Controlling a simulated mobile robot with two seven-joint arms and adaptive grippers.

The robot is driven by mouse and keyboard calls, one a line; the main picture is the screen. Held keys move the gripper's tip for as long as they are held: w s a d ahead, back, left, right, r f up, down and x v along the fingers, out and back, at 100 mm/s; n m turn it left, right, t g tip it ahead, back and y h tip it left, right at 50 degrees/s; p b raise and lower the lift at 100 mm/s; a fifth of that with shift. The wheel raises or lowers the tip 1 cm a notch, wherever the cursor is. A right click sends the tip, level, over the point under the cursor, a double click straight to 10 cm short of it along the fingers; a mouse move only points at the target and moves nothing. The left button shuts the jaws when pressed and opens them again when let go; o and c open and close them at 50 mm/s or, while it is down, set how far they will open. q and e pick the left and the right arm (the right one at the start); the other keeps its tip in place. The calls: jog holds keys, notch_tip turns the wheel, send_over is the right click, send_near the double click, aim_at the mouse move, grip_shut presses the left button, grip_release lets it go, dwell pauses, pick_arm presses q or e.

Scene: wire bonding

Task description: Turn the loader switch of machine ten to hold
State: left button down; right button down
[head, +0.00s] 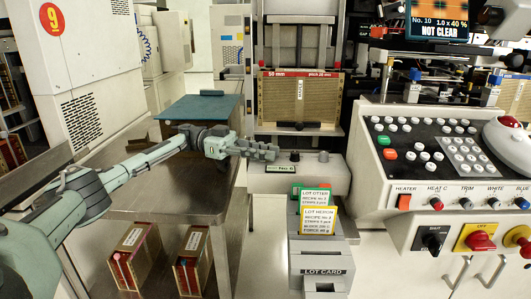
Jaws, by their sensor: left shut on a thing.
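The loader of machine ten has a pale control box (312,178) with a small dark label (281,169) on its front; its lettering is too small to read surely. My left gripper (272,153) reaches in from the left over the box's left part, just above this label. Its fingers are shut on the loader switch, whose knob they hide, so I cannot tell which position it points to. My right gripper is not in view. The screen (438,22) at the top reads "No. 10" and "NOT CLEAR".
Below is the lot card holder (322,262) with green and yellow cards. A brown magazine (299,98) stands behind. The console (450,165) is on the right.

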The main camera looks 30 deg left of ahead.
pick_arm(q)
jog(key=c, duration=1.4)
grip_release()
jog(key=shift+d, duration=0.1)
jog(key=shift+r, duration=0.1)
notch_tip(320, 180, up, 10)
jog(key=shift+f, duration=0.1)
